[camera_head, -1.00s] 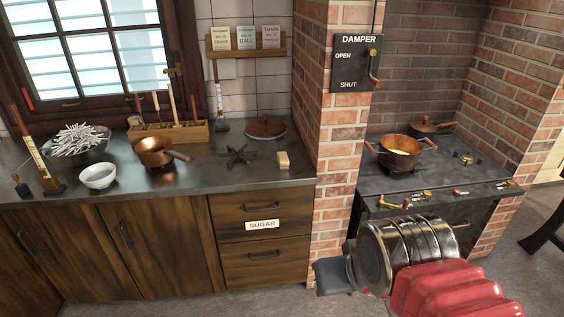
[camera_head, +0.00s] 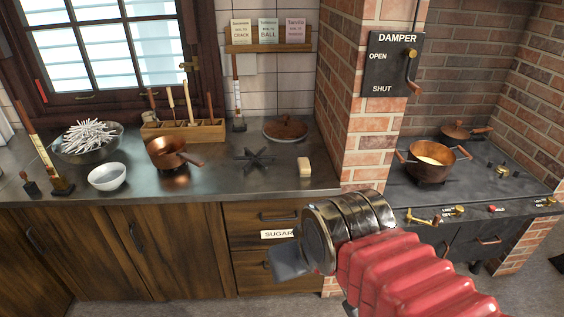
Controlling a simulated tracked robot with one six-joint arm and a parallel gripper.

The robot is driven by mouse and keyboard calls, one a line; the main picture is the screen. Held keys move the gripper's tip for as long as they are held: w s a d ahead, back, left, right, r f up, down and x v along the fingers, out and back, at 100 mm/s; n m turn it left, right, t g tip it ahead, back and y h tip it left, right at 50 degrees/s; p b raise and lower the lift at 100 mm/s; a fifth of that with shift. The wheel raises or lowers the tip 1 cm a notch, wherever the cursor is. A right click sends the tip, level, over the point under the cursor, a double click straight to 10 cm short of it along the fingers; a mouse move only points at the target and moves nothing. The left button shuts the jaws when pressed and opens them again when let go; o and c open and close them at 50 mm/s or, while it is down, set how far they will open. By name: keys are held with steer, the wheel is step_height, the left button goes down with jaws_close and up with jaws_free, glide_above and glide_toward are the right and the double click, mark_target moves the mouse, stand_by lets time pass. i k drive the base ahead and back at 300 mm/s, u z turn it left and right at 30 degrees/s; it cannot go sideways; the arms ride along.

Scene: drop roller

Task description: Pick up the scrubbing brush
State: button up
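A small cream-and-tan block (camera_head: 304,168), which looks like the scrubbing brush, lies on the metal counter (camera_head: 215,185) near its right end, close to the brick pillar. It is too small to make out bristles. My gripper (camera_head: 288,263) is in front of the drawers, below the counter's front edge and lower than the block, apart from it. Only a dark grey part of it shows past my metal wrist and red arm sleeve, so its opening is hidden.
A black trivet (camera_head: 253,158) and a round copper lid (camera_head: 285,129) lie near the block. A copper pan (camera_head: 166,152), a white bowl (camera_head: 107,177) and a wooden tool rack (camera_head: 184,132) stand further left. The brick pillar (camera_head: 368,110) rises at the right.

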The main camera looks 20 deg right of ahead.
mark_target(304, 167)
steer(key=u, duration=0.3)
steer(key=i, duration=1.25)
steer(key=z, duration=0.25)
